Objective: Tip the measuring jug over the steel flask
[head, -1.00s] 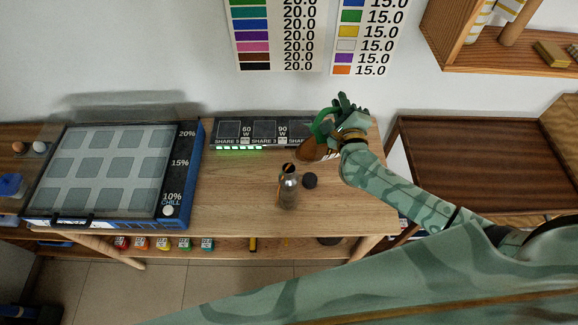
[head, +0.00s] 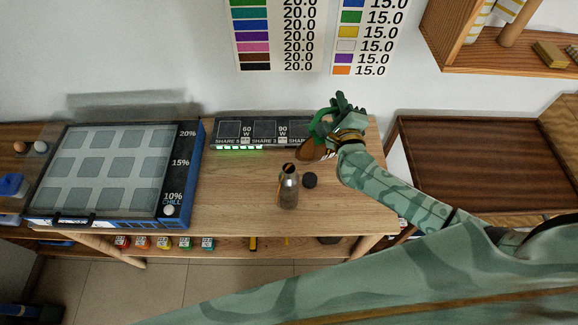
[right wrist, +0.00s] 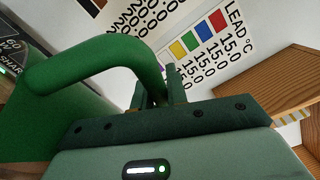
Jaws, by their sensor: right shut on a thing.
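The green measuring jug (head: 311,150) is tilted near the back of the wooden bench, its brown inside or contents showing. Its green handle (right wrist: 100,55) curves large across the right wrist view. My right gripper (head: 333,122) is shut on that handle, its fingers partly hidden behind it. The steel flask (head: 288,191) stands upright on the bench, in front and to the left of the jug in the head view. Its mouth looks brown; I cannot make out a stream. My left gripper is out of view.
A dark panel with lit green bars (head: 240,134) runs along the bench's back, close to the jug. A blue-edged tray unit (head: 186,185) stands left. Bare bench (head: 240,195) lies left of the flask. A brown tray-like surface (head: 470,150) is at right.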

